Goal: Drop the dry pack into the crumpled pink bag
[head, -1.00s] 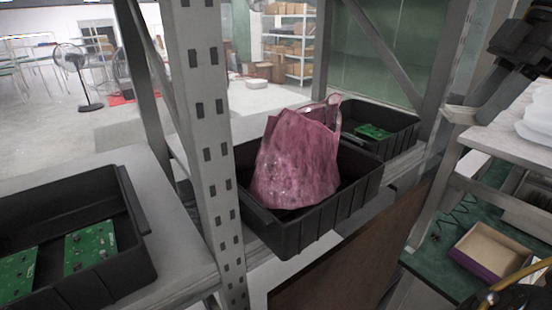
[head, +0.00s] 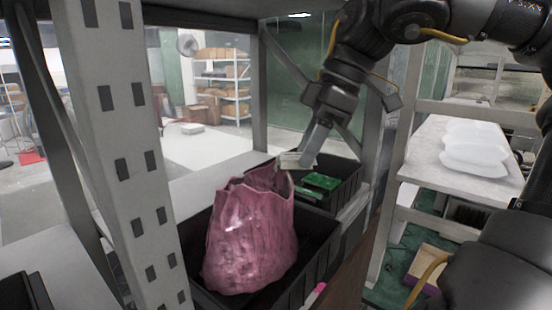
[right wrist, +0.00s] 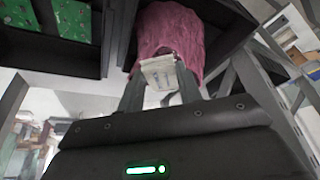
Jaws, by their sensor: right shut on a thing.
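The crumpled pink bag (head: 250,240) stands upright in a black bin, its top edge uneven. My right gripper (head: 305,152) is above the back right of the bag's rim in the head view. It is shut on a small off-white dry pack (head: 291,161). In the right wrist view the pack (right wrist: 159,73) sits between the two fingertips (right wrist: 160,82), with the pink bag (right wrist: 175,32) behind it. I cannot tell whether the pack touches the bag. My left gripper is not in view.
A black bin (head: 337,206) holds the bag; another behind it holds green circuit boards (head: 321,182). A perforated grey post (head: 125,160) rises at the left.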

